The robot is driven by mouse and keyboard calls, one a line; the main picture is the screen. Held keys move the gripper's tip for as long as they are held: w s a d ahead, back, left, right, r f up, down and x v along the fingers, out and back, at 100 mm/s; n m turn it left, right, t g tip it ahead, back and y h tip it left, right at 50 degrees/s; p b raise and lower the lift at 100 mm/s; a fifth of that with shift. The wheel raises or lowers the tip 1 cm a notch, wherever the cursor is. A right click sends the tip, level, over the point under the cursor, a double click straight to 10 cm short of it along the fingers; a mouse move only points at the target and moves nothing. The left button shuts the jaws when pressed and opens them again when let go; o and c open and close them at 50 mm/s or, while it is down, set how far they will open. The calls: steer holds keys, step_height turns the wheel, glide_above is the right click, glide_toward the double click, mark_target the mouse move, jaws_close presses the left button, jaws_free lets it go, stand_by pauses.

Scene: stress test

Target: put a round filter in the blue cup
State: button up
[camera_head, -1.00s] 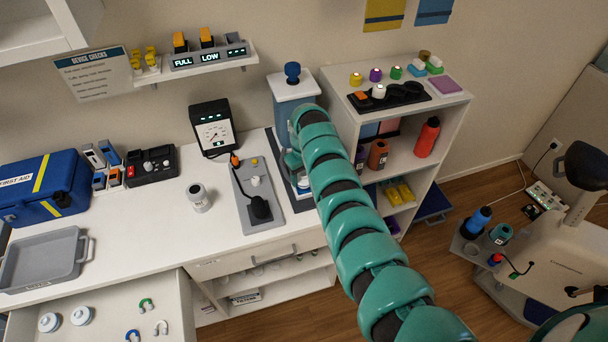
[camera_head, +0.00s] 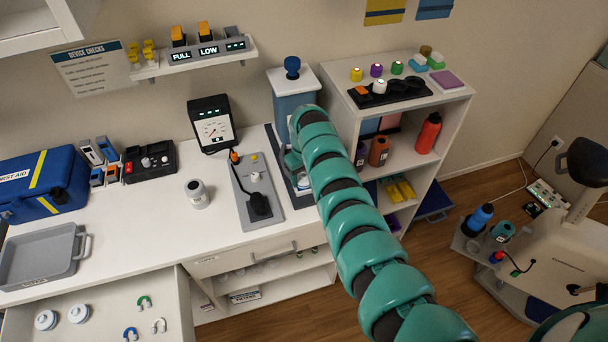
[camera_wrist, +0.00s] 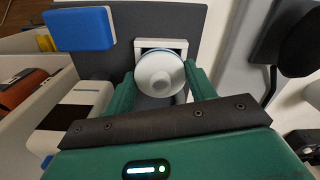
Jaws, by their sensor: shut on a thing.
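In the head view, my gripper is hidden behind my teal arm, near the white-and-blue dispenser with a blue knob (camera_head: 295,95). Two more round filters (camera_head: 78,313) lie in the open drawer at the lower left. I cannot clearly pick out a blue cup.
The counter holds a small white jar (camera_head: 197,194), a grey board with a black plug (camera_head: 258,204), a gauge box (camera_head: 211,124), a grey tray (camera_head: 72,270) and a blue first aid box (camera_head: 60,165). A shelf unit (camera_head: 345,80) stands right of the dispenser.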

steer(key=shift+f, duration=0.35)
stand_by(0.3)
steer(key=o, duration=1)
steer(key=shift+o, duration=0.2)
steer(key=shift+r+b, duration=0.55)
steer(key=shift+r, duration=0.2)
step_height(320, 180, up, 8)
steer(key=shift+f+b, duration=0.25)
steer(key=shift+b, duration=1)
step_height(320, 180, up, 8)
steer(key=p, duration=0.5)
steer(key=shift+r, duration=0.2)
